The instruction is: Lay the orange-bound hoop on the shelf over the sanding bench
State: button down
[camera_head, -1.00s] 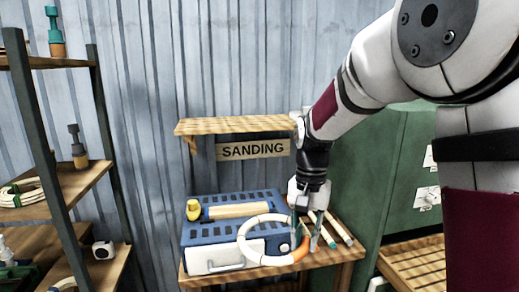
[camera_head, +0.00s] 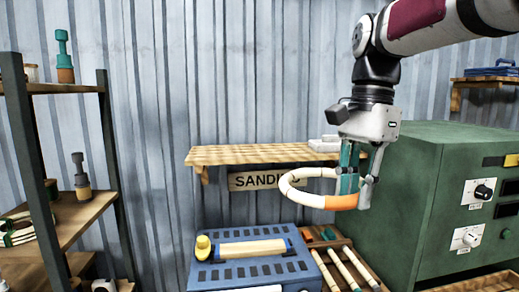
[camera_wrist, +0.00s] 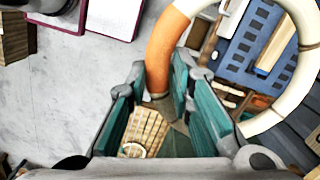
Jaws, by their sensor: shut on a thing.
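The cream hoop with the orange binding (camera_head: 342,202) is held by my gripper (camera_head: 354,180), which is shut on it at the orange part. The hoop lies roughly level in the air, its loop reaching left, in front of the SANDING sign and a little below the wooden shelf (camera_head: 240,154). In the wrist view the orange binding (camera_wrist: 168,42) runs down between the fingers (camera_wrist: 158,98), and the cream part curves off to the right over the blue bench top. The fingers cover part of the shelf's right end.
A white item (camera_head: 326,144) lies on the shelf's right end; the left and middle look bare. Below is a blue sanding unit (camera_head: 215,277) with several rods beside it. A green cabinet (camera_head: 415,200) stands close right of my gripper. A rack (camera_head: 110,170) stands at left.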

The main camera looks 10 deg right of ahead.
aim_at(268, 149)
jog(key=i, duration=1.25)
